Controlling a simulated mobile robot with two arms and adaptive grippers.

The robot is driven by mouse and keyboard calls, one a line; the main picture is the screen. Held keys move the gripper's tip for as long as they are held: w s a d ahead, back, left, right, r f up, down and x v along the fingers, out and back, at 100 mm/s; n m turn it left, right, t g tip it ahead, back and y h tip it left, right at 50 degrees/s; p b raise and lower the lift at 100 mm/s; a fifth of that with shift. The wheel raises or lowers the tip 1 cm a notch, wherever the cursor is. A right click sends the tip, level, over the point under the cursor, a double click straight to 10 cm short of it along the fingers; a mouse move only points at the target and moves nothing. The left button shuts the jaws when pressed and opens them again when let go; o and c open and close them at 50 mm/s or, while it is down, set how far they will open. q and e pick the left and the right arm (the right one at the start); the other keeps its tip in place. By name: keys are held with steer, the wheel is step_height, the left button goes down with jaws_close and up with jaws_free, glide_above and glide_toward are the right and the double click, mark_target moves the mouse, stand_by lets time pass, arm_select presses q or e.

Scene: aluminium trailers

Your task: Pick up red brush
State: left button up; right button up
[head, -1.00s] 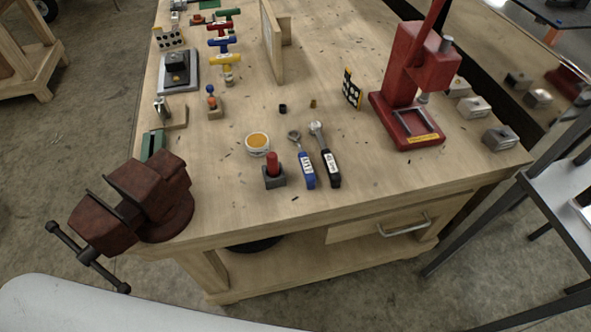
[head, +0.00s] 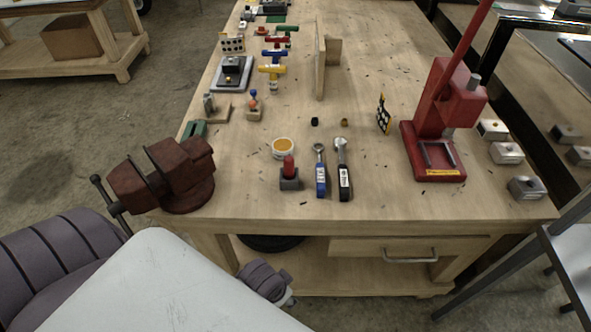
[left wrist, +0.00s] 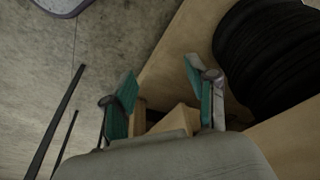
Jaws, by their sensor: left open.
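A short red upright handle (head: 289,166) stands in a dark grey block (head: 290,181) near the front of the wooden workbench (head: 370,215). It is the likeliest red brush, but no bristles show. In the head view my left forearm shows low in front of the bench, below the red handle. My right gripper is not in view.
A dark red vise (head: 170,178) sits on the front left corner. Blue (head: 321,178) and black (head: 343,180) ratchets lie right of the red handle, and a yellow-filled tub (head: 283,147) is behind it. A red press (head: 440,130) stands right. A black tyre (left wrist: 270,55) lies on the lower shelf.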

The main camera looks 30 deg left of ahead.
arm_select(q)
steer(key=w+d+r+m+h, duration=0.15)
steer(key=w+r, duration=0.35)
steer(key=r, duration=0.7)
step_height(320, 180, up, 23)
steer(key=m+g+y, duration=0.2)
steer(key=m+g, duration=0.1)
steer(key=m, duration=0.3)
glide_above(288, 158)
steer(key=f+p, duration=0.1)
steer(key=f, duration=0.3)
steer(key=f+p, duration=0.1)
steer(key=f, duration=0.3)
steer(key=shift+s+a, duration=0.1)
steer(key=shift+s, duration=0.1)
steer(key=f+p, duration=0.1)
steer(key=f, duration=0.1)
steer(key=f+p, duration=0.1)
steer(key=f, duration=0.1)
steer(key=shift+w+d+f, duration=0.1)
steer(key=shift+w+d, duration=0.05)
steer(key=shift+d, duration=0.05)
steer(key=shift+f, duration=0.6)
steer(key=c, duration=1)
steer(key=shift+c, duration=0.2)
